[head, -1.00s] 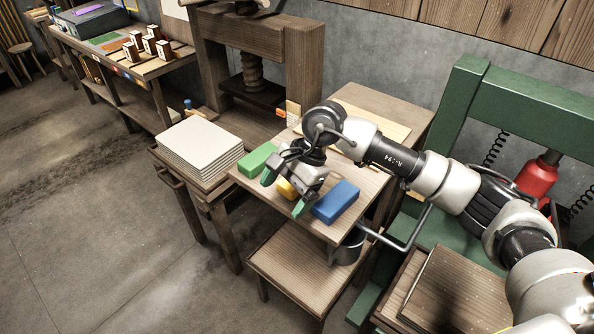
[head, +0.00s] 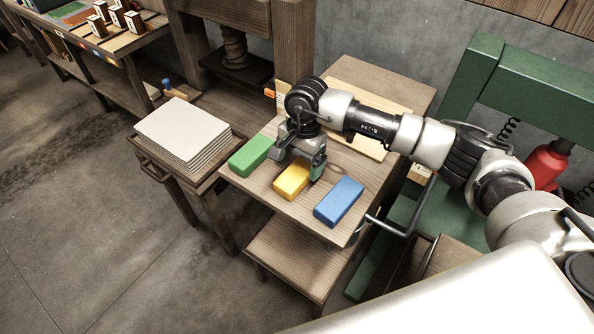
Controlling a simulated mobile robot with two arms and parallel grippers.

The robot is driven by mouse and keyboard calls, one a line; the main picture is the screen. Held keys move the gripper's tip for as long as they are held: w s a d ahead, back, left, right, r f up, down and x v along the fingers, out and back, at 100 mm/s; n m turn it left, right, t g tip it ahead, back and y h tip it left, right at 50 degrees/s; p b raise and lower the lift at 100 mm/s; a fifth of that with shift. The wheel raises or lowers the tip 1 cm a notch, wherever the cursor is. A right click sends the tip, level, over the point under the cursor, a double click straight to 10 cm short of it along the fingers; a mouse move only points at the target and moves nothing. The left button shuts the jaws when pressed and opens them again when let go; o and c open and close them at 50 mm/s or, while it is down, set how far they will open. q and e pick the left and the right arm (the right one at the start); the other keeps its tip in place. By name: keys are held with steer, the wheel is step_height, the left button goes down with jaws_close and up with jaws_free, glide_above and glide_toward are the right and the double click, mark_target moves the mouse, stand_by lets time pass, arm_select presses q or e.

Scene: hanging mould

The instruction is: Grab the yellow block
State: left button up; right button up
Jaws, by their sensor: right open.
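The yellow block (head: 292,181) lies on the wooden table (head: 268,197) between the green block (head: 250,156) on its left and the blue block (head: 339,201) on its right. My right gripper (head: 300,164) is open at the far end of the yellow block, with its fingers pointing down. The near part of the yellow block shows; its far end is partly hidden by the gripper. Whether the fingers touch the block I cannot tell. My left gripper is out of view.
A stack of pale sheets (head: 183,131) stands on a lower stand to the left. A wooden screw press (head: 235,50) is behind, and a green frame (head: 530,90) with a red cylinder (head: 545,166) is at the right. A lower wooden shelf (head: 290,252) sits below the table's front edge.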

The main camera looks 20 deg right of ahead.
mark_target(297, 171)
steer(key=shift+s+a+f+p, duration=0.1)
steer(key=shift+f+p, duration=0.15)
steer(key=shift+f, duration=0.35)
steer(key=shift+s+a+f+p, duration=0.1)
steer(key=shift+f+p, duration=0.1)
steer(key=shift+f, duration=0.95)
steer(key=shift+c, duration=1)
steer(key=c, duration=0.7)
steer(key=shift+r, duration=0.1)
steer(key=shift+c, duration=0.8)
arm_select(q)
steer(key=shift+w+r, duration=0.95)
